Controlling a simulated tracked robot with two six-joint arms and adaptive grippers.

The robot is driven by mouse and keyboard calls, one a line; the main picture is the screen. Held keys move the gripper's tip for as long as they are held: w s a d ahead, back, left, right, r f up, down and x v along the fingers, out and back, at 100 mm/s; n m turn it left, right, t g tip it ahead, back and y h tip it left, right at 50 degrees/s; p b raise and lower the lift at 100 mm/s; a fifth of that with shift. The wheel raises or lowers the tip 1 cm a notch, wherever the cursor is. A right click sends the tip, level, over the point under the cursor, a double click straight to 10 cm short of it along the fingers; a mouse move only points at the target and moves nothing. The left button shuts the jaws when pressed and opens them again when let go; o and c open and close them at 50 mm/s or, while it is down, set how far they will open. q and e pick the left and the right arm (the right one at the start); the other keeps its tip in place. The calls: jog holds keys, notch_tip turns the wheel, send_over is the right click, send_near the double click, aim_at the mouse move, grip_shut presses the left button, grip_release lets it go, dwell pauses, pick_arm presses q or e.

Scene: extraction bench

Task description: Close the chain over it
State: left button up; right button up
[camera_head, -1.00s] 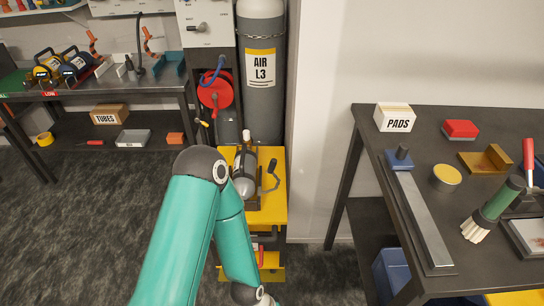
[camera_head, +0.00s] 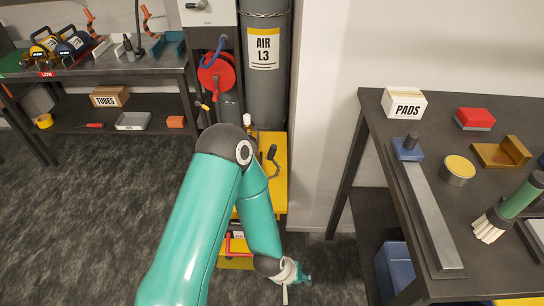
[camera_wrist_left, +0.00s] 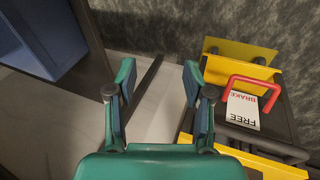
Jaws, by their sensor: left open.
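A grey gas cylinder (camera_head: 264,98) labelled AIR L3 stands upright at top centre, in the corner by the wall. A chain (camera_head: 264,14) runs across its front near the top edge of the head view; its ends and fastening cannot be made out. My left gripper (camera_head: 298,276) is low over the floor, well below and in front of the cylinder, beside the yellow cart. In the left wrist view my left gripper (camera_wrist_left: 157,78) is open, with nothing between its fingers. My right gripper is out of view.
A yellow cart (camera_head: 274,203) stands below the cylinder, partly behind my arm. Its red handle (camera_wrist_left: 255,84) and BRAKE FREE card (camera_wrist_left: 243,111) show in the wrist view. A dark table (camera_head: 370,110) stands right, with a blue bin (camera_head: 396,270) underneath. Dark floor lies left.

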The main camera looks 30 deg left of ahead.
pick_arm(q)
jog(key=w+a+r+n+t+y+b, duration=0.1)
jog(key=w+a+n+t+y+b, duration=0.35)
jog(key=w+n+b, duration=0.55)
jog(key=w+a+r+n+t+y+b, duration=0.25)
jog(key=w+n+t+y, duration=0.35)
jog(key=w, duration=0.8)
jog(key=n+g+y+b, duration=0.7)
jog(key=n+y+b, duration=0.3)
jog(key=n, duration=1.5)
send_near(272, 151)
jog(key=shift+t+h, duration=0.25)
jog(key=shift+h, duration=0.4)
jog(key=x, duration=0.3)
jog(key=b+x, duration=0.1)
jog(key=x, duration=0.3)
jog(key=b+x, duration=0.1)
jog(key=x, duration=0.3)
jog(key=shift+w+f, duration=0.15)
jog(key=shift+f, duration=0.1)
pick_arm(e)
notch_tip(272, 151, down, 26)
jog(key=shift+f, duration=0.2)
pick_arm(q)
grip_shut()
